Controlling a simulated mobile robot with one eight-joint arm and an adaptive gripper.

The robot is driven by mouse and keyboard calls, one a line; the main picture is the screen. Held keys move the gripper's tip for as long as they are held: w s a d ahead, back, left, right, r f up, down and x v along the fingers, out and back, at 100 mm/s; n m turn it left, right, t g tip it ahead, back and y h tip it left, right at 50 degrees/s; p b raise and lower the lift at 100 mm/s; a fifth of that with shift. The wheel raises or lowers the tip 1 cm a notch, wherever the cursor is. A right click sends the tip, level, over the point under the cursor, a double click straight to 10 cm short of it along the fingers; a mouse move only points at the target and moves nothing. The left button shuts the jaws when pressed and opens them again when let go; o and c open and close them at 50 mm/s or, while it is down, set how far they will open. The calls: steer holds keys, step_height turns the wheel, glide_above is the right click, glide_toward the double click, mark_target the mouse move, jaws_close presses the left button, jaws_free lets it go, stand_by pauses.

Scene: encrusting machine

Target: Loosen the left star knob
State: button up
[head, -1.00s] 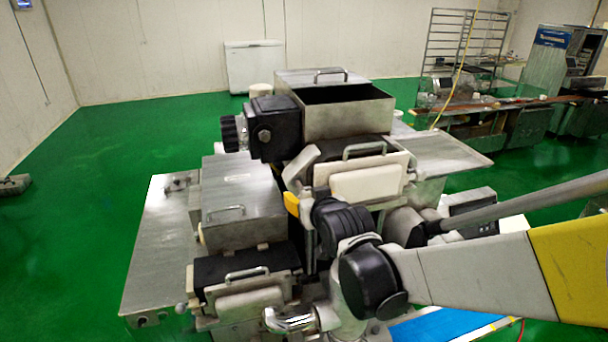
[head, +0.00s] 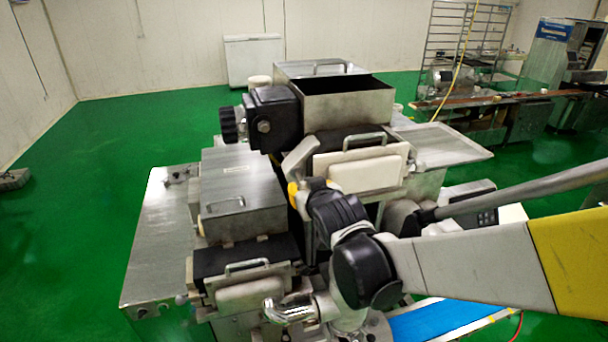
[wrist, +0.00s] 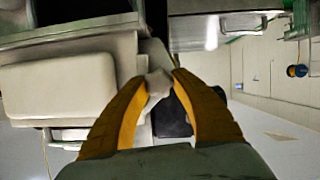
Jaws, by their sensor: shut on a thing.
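The left star knob (wrist: 158,86) shows in the wrist view as a pale, worn lump between my fingertips, beside the white front block (wrist: 75,88). My gripper (wrist: 160,80) has two yellow fingers shut on it, and they cover part of its outline. In the head view my gripper (head: 293,191) is a small yellow patch at the left end of the upper front plate (head: 320,170). My wrist hides most of it, and the knob cannot be made out there. A pale grey angled bracket (head: 299,158) rises just above the fingers.
The open upper hopper (head: 345,103) stands behind the plate, with a black motor housing (head: 272,118) to its left. A lower steel box (head: 240,195) and its handled front plate (head: 250,290) lie left of my arm. A flat tray (head: 440,145) juts out right.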

steer(key=n+h+b, duration=0.1)
steer(key=n+b, duration=0.1)
steer(key=b, duration=0.1)
steer(key=shift+a+f+n+t+h, duration=0.15)
steer(key=shift+f+n+t+h, duration=0.05)
steer(key=shift+n+t+h, duration=0.2)
steer(key=n+t+h+b, duration=0.1)
steer(key=n+b, duration=0.2)
steer(key=b, duration=0.1)
steer(key=shift+h, duration=0.3)
steer(key=n+t+h+b, duration=0.1)
steer(key=n+b, duration=0.2)
steer(key=shift+f, duration=0.1)
steer(key=shift+n+t+h+b, duration=0.3)
steer(key=shift+n+t+b, duration=0.4)
steer(key=shift+n+b, duration=0.65)
steer(key=shift+r, duration=0.2)
steer(key=o, duration=1.2)
